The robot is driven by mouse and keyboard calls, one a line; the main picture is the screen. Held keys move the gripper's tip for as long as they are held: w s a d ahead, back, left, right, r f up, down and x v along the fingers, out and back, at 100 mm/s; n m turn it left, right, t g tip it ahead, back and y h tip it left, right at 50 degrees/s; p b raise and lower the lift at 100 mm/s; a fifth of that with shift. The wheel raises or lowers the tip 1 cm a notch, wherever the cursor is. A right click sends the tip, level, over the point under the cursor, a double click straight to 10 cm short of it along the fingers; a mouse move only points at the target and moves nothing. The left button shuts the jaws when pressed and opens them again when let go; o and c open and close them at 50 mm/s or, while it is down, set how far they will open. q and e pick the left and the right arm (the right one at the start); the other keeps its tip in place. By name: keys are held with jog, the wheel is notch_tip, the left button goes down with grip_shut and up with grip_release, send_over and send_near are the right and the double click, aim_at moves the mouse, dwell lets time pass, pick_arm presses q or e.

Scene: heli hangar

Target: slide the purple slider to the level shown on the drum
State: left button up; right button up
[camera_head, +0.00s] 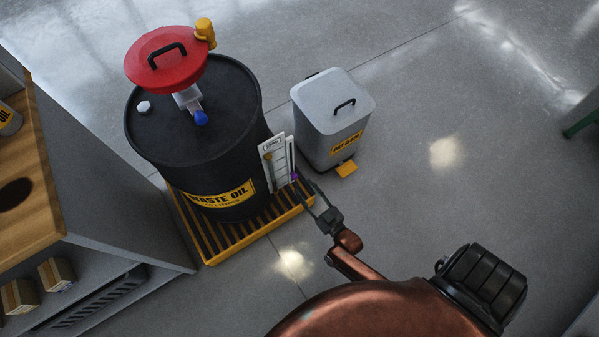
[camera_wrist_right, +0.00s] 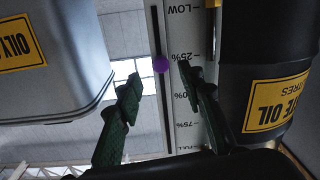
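The black waste-oil drum (camera_head: 165,140) stands at left of centre in the head view. A white gauge panel (camera_head: 274,162) is at its right side. The purple slider (camera_head: 295,176) sits low on the panel's right-hand track. In the right wrist view, which looks upside down, the slider (camera_wrist_right: 161,64) is on a dark slot, close to the 25% mark on the panel (camera_wrist_right: 186,35). My right gripper (camera_head: 309,192) is open and empty; its fingertips (camera_wrist_right: 157,76) are on either side of the slider, without clear contact. The drum's indicated level is not readable. My left gripper is not in view.
A grey bin (camera_head: 315,135) with a yellow pedal stands close to the right of the panel. The drum stands on a yellow spill tray (camera_head: 290,215). A red lid (camera_head: 150,75) and funnel are on top. A wooden-topped bench (camera_head: 35,210) is at left.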

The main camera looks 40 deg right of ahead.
jog(key=s, duration=0.6)
jog(key=shift+s+a, duration=0.15)
jog(key=shift+a, duration=0.1)
